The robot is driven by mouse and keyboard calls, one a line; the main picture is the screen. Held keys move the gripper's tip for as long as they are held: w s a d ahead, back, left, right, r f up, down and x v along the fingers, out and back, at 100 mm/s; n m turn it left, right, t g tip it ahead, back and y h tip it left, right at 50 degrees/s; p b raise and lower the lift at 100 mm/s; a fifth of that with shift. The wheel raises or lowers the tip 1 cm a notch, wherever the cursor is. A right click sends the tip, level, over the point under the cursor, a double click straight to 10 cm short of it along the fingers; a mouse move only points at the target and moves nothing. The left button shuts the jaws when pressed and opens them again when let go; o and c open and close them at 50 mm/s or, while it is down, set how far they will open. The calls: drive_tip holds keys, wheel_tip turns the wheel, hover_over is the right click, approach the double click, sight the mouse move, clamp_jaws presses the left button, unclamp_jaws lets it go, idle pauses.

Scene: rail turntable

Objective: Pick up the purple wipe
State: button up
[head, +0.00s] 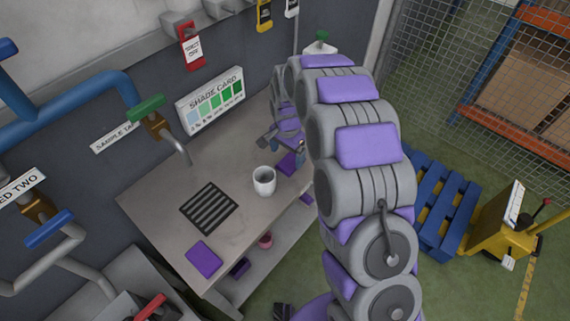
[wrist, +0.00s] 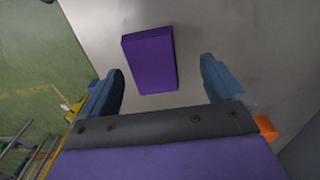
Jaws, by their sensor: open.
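A flat purple wipe (wrist: 149,60) lies on the grey bench top in the wrist view, ahead of and between my fingers. My gripper (wrist: 161,72) is open and empty, with one blue finger to each side of the wipe and apart from it. In the head view my gripper (head: 282,141) hangs over the far right part of the bench, close to a purple wipe (head: 288,164) partly hidden by my arm. Another purple wipe (head: 203,260) lies at the near end of the bench.
A white mug (head: 264,181) and a black slotted grate (head: 209,207) stand on the bench (head: 160,193). A shade card (head: 211,102) and a green-handled tap (head: 149,108) are behind it. A blue pallet (head: 437,198) and yellow pallet truck (head: 485,228) are right.

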sight(293, 161)
drive_tip(key=d+f, duration=0.2)
drive_tip(key=shift+d+f, duration=0.35)
drive_tip(key=shift+a, duration=1.35)
drive_tip(key=c, duration=0.4)
drive_tip(key=shift+d, duration=1.1)
drive_tip(key=c, duration=0.7)
drive_tip(key=shift+a, duration=0.7)
drive_tip(key=shift+a+r, duration=0.2)
drive_tip(key=shift+r, duration=0.35)
drive_tip(key=r, duration=0.1)
drive_tip(key=d+r+p, duration=0.1)
drive_tip(key=r, duration=0.1)
drive_tip(key=shift+d, duration=0.15)
drive_tip(key=s+d, duration=0.2)
drive_tip(key=s, duration=0.2)
drive_tip(key=s+d+p, duration=0.1)
drive_tip(key=s+d, duration=0.2)
drive_tip(key=s, duration=0.1)
drive_tip(key=s+d+r+p, duration=0.1)
drive_tip(key=s+d, duration=0.2)
drive_tip(key=s, duration=0.2)
drive_tip(key=shift+s+d, duration=0.1)
drive_tip(key=shift+d, duration=0.1)
drive_tip(key=shift+a, duration=0.15)
